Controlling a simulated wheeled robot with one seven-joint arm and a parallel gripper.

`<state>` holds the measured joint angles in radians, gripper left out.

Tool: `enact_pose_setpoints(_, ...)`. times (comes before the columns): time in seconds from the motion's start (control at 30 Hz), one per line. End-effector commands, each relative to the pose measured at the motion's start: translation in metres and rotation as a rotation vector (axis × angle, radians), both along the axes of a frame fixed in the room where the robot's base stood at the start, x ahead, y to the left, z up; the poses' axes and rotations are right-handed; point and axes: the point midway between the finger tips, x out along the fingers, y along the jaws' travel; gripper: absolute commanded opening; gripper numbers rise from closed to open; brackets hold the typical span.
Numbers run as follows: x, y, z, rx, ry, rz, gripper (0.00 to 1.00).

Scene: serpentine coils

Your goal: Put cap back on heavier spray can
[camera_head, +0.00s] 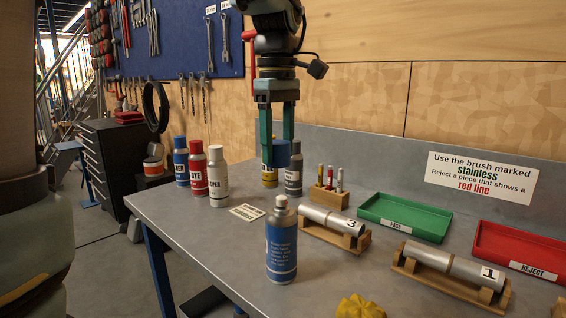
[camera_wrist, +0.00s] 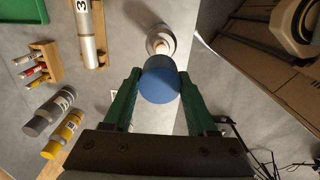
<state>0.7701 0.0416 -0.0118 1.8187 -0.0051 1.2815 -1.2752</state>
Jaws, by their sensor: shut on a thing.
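My gripper (camera_head: 278,158) is shut on a blue cap (camera_head: 281,153) and holds it above the table. In the wrist view the blue cap (camera_wrist: 160,80) sits between the green fingers of my gripper (camera_wrist: 160,85). An uncapped blue spray can (camera_head: 281,245) stands upright near the table's front, its pale nozzle showing. In the wrist view this can (camera_wrist: 160,36) shows just beyond the cap, partly hidden by it. The cap is apart from the can. Which can is heavier cannot be seen.
Capped blue (camera_head: 181,161), red (camera_head: 198,172) and white (camera_head: 217,178) cans stand at the left. Yellow (camera_head: 269,177) and grey (camera_head: 293,172) cans stand behind. Cylinders on wooden cradles (camera_head: 448,284), a green tray (camera_head: 405,217) and a red tray (camera_head: 520,252) fill the right.

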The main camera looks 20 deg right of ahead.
Motion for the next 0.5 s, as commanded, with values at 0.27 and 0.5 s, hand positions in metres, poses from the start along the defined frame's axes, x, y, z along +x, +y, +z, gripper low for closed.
enact_pose_setpoints(0.27, -0.003, 0.003, -0.001, 0.004, -0.003, 0.014, 0.06)
enact_pose_setpoints(0.5, -0.003, 0.003, -0.019, 0.003, -0.004, 0.012, 0.06)
